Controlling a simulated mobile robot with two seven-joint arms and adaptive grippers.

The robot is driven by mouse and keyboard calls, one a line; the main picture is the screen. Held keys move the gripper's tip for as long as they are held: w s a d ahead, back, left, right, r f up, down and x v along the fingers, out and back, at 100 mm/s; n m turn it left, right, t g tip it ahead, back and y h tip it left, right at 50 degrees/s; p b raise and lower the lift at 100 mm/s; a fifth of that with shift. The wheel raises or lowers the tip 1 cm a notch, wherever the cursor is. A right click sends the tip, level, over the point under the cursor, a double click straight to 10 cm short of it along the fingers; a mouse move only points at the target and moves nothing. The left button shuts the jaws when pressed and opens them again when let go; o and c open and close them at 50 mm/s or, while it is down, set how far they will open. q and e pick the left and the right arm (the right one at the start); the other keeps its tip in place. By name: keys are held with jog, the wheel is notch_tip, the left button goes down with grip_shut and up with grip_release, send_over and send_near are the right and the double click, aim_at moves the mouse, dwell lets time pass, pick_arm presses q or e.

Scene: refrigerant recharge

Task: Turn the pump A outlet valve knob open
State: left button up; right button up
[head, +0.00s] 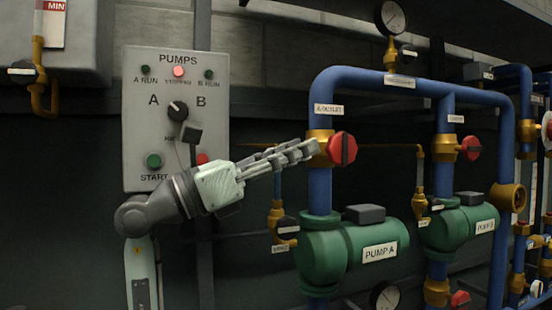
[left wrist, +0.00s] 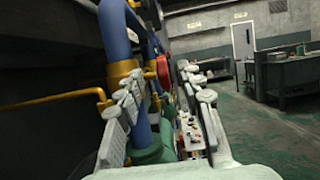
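The pump A outlet valve knob (head: 342,149) is a red round knob with a dark bar standing upright across its face. It sits on a brass valve body on the blue vertical pipe, under the "A OUTLET" label (head: 328,109). My left gripper (head: 306,151) reaches in from the left, its fingertips by the brass body, just left of the knob. In the left wrist view the two fingers are spread apart, with the red knob (left wrist: 163,71) visible between and beyond them. No contact with the knob can be made out. My right gripper is not in view.
Green pump A (head: 330,252) stands below, with pump B (head: 460,228) and its red outlet knob (head: 470,148) to the right. The PUMPS panel (head: 140,105) is behind my left arm. A thin brass pipe (head: 385,147) runs behind the valve.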

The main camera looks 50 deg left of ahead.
pick_arm(q)
jog(key=v, duration=0.3)
jog(key=shift+s+f, duration=0.15)
jog(key=shift+s, duration=0.1)
dwell(0.5)
